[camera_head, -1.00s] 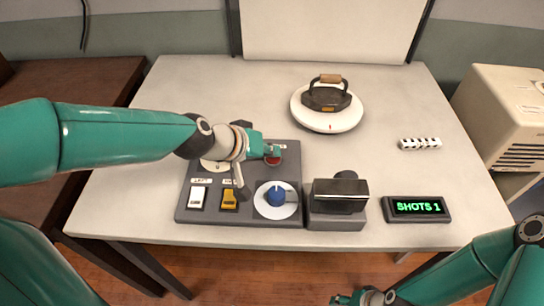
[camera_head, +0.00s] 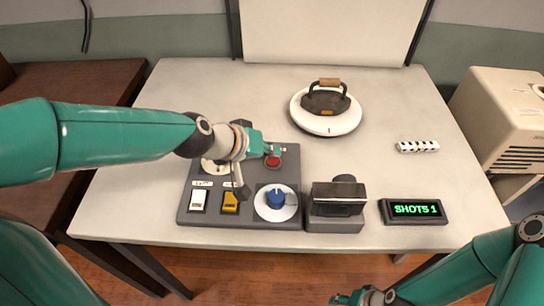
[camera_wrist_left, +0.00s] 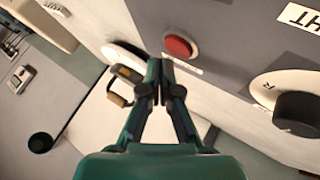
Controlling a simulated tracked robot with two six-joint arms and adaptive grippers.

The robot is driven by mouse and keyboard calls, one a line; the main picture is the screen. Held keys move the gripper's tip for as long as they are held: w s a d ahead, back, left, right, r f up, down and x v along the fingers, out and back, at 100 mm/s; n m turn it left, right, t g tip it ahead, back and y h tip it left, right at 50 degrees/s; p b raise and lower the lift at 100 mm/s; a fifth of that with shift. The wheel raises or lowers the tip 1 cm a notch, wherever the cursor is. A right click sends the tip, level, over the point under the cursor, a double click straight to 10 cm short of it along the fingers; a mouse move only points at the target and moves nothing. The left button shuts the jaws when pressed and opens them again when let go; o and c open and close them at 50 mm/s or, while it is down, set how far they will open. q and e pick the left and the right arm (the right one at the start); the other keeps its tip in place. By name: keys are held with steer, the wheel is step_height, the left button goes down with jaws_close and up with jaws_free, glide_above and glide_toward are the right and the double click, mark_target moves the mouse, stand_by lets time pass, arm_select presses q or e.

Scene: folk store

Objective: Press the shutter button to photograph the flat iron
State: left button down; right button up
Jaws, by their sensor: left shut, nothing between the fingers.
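The red button (camera_head: 273,161) is at the back right of the grey control panel (camera_head: 256,221). My left gripper (camera_head: 275,151) is shut and empty, with its tips just beside the red button. In the left wrist view the shut fingertips (camera_wrist_left: 160,66) are close to the button (camera_wrist_left: 178,47), which is uncovered; I cannot tell whether they touch. The flat iron (camera_head: 326,101), dark with a wooden handle, stands on a round white turntable (camera_head: 310,123). The camera (camera_head: 338,202) stands right of the panel. The display (camera_head: 415,210) reads SHOTS 1. My right gripper (camera_head: 349,298) is at the bottom edge, too small to judge.
The panel also has a blue knob (camera_head: 276,198), a white switch (camera_head: 198,200) and a yellow switch (camera_head: 230,202). A beige box (camera_head: 505,115) stands beyond the right edge.

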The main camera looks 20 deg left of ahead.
mark_target(271, 161)
arm_select(q)
step_height(271, 161, up, 5)
steer(key=p, duration=0.4)
steer(key=shift+p, duration=0.4)
stand_by(0.7)
